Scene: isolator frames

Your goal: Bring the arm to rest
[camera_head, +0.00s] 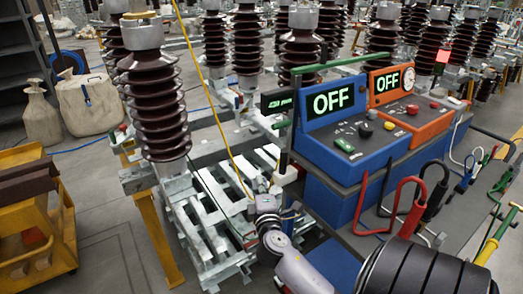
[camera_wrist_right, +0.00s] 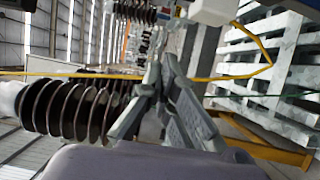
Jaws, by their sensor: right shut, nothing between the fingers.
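My right arm comes up from the bottom middle of the head view, bent at its grey links. Its right gripper (camera_head: 262,190) is small there, in front of the pale metal slats and left of the blue cart. In the right wrist view the two grey fingers of the right gripper (camera_wrist_right: 160,72) are close together, with nothing seen held between them. A yellow cable (camera_head: 208,85) hangs down to beside this gripper; I cannot tell whether they touch. The yellow cable (camera_wrist_right: 262,60) also crosses the wrist view. My left gripper is not in view.
A cart carries a blue test unit (camera_head: 345,150) and an orange one (camera_head: 405,125), both displays reading OFF. Red and black leads (camera_head: 408,200) hang at its side. A brown ribbed insulator (camera_head: 155,100) stands left of the gripper. A yellow trolley (camera_head: 35,235) is at far left.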

